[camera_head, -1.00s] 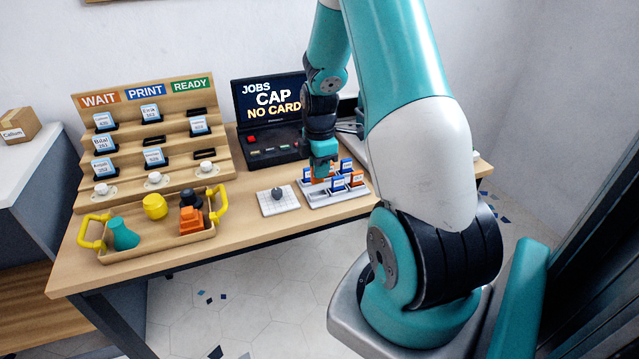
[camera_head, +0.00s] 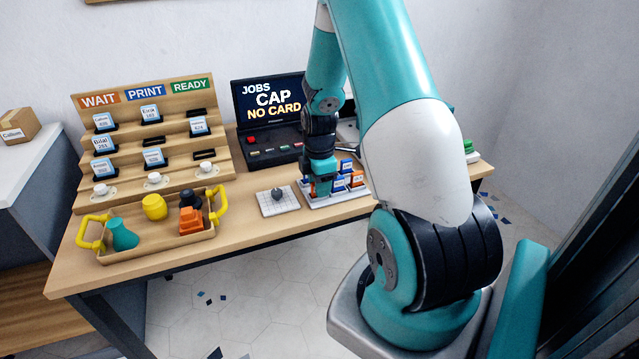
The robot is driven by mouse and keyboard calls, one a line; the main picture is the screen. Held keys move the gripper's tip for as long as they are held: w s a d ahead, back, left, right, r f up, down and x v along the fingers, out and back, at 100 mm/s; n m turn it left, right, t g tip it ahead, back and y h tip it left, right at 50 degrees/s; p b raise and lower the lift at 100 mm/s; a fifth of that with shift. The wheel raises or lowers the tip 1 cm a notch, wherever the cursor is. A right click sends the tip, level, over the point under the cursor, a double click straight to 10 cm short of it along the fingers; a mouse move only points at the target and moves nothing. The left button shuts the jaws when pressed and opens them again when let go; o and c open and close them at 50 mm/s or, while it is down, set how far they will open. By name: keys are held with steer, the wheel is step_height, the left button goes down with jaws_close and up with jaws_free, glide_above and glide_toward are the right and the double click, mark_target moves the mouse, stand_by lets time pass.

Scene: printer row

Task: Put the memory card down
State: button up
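My gripper (camera_head: 322,190) points down over the left part of a white card tray (camera_head: 352,192) on the wooden table. Its fingers are small and partly hidden, so I cannot tell whether they are open or shut, or whether a memory card is between them. In the tray stand blue cards, one at the back (camera_head: 346,165) and one at the front (camera_head: 339,183), and an orange card (camera_head: 357,178) at the right. Small bits of colour show beside the gripper, but it hides most of the left slots.
A white pad with a dark grey object (camera_head: 277,195) lies left of the tray. A wooden tray with yellow handles (camera_head: 150,246) holds several coloured parts. Behind stand the WAIT/PRINT/READY rack (camera_head: 190,128) and a black screen reading "CAP NO CARD" (camera_head: 268,102).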

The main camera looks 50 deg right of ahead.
step_height(320, 180, up, 12)
steer(key=w+a+r, duration=0.2)
steer(key=a+r, duration=0.2)
steer(key=a, duration=0.6)
steer(key=s+a+r+m+t+y, duration=0.1)
steer(key=a+r, duration=0.1)
steer(key=a, duration=0.5)
steer(key=s+a+r+m+y, duration=0.1)
steer(key=s+a+r, duration=0.15)
steer(key=a, duration=0.45)
steer(key=s+a+r+m+g+y, duration=0.1)
steer(key=s+a+r+m+y, duration=0.1)
steer(key=s+a, duration=1.1)
steer(key=shift+s+a+r+m+p, duration=0.3)
steer(key=shift+s+a+r, duration=0.05)
steer(key=shift+a+r, duration=0.4)
steer(key=shift+d, duration=0.1)
